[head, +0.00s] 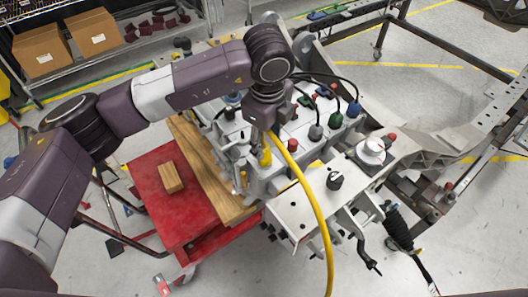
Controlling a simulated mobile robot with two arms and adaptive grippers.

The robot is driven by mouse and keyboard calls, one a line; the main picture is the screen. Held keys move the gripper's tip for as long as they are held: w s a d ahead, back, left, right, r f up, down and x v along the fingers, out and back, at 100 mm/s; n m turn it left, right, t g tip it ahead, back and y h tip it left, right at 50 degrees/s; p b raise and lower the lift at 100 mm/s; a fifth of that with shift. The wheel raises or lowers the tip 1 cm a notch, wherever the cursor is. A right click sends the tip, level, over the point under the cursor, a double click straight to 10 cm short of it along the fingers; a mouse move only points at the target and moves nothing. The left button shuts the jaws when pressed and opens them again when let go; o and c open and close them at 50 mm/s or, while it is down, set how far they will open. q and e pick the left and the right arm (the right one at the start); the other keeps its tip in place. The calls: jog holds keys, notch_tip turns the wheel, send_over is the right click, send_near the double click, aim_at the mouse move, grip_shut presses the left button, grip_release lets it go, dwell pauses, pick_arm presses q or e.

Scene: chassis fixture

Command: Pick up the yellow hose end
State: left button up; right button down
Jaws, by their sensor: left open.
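The yellow hose (317,212) curves from the bottom edge of the head view up to the chassis fixture. Its yellow end (265,157) points down just below my left gripper, beside grey metal parts. My left gripper (265,128) comes down from above over the fixture and is open. Its fingertips are close to the hose end, and the fingers are partly hidden. I cannot tell whether they touch the hose. My right gripper is not in view.
The fixture (290,210) carries several knobs and coloured connectors with black cables. A red cart (170,215) with a wooden block (171,177) and a wooden plank (212,170) stand left of it. A dark metal frame (440,65) lies right. Cardboard boxes (42,55) sit on a shelf behind.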

aim_at(264, 153)
pick_arm(q)
jog(key=f+p, duration=0.1)
jog(key=f, duration=0.1)
jog(key=w+f+p, duration=0.1)
jog(key=f, duration=0.1)
jog(key=a+f+p, duration=0.1)
jog(key=f, duration=0.1)
jog(key=shift+w, duration=0.2)
jog(key=shift+w+d+f, duration=0.1)
jog(key=shift+d+f, duration=0.05)
jog(key=shift+f, duration=0.5)
grip_shut()
